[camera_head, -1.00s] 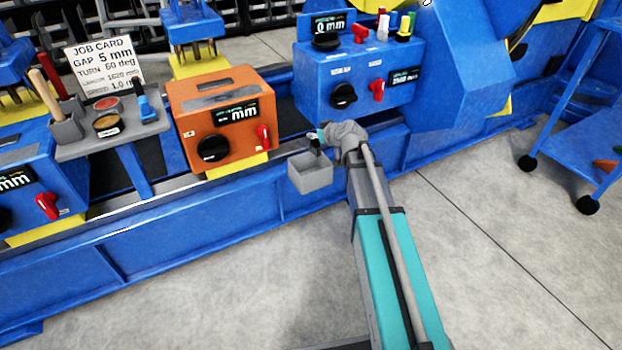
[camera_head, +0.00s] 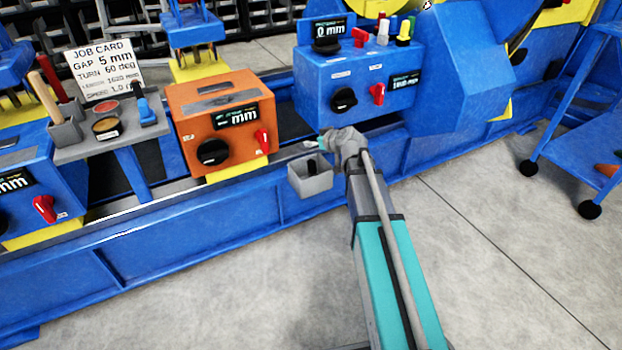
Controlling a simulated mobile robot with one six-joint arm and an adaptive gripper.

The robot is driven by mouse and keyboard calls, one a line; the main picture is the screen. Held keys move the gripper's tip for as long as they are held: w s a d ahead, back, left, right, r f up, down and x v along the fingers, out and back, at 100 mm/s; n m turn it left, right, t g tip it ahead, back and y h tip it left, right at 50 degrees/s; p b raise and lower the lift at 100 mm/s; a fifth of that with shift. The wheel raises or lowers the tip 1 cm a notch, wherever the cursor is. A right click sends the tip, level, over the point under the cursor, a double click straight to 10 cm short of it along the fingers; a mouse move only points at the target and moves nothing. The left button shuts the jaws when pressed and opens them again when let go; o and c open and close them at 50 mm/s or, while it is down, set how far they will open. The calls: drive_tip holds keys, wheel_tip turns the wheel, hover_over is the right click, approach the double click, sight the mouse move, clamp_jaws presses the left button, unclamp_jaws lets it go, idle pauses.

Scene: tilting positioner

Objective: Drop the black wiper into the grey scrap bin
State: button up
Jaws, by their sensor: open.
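The small grey scrap bin (camera_head: 312,186) sits at the front of the blue machine bed, between the orange box and the blue control box. The black wiper (camera_head: 311,166) shows as a small dark shape inside the bin's opening, its lower part hidden by the front wall. My gripper (camera_head: 319,144) is just above and behind the bin, at the end of my arm coming in from the lower right. It is open and apart from the wiper. The fingers are small and partly hidden in this view.
An orange box (camera_head: 222,110) with a black knob stands left of the bin. A blue control box (camera_head: 358,80) with knobs and a red switch stands behind. A shelf with cups and pots (camera_head: 110,140) is at left. A blue cart (camera_head: 590,140) stands right. The front floor is clear.

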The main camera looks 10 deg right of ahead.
drive_tip(key=shift+r, duration=0.15)
drive_tip(key=s+r+p, duration=0.2)
drive_tip(key=r+p, duration=1.3)
drive_tip(key=s+a+r+p, duration=0.1)
drive_tip(key=s+r+p, duration=0.1)
drive_tip(key=r+p, duration=1.3)
drive_tip(key=shift+s+a, duration=0.3)
drive_tip(key=shift+s, duration=0.05)
idle(0.8)
drive_tip(key=shift+r, duration=0.1)
idle(0.8)
drive_tip(key=s+d+f+m+g+h+p, duration=0.1)
drive_tip(key=s+f+m+g+h, duration=0.4)
drive_tip(key=s, duration=0.7)
drive_tip(key=s+d+f+g, duration=0.1)
drive_tip(key=s+f+g, duration=0.4)
drive_tip(key=s, duration=0.8)
wheel_tip(320, 180, up, 22)
drive_tip(key=g+p, duration=0.1)
drive_tip(key=p, duration=2)
drive_tip(key=shift+w+a, duration=0.2)
drive_tip(key=shift+w, duration=0.05)
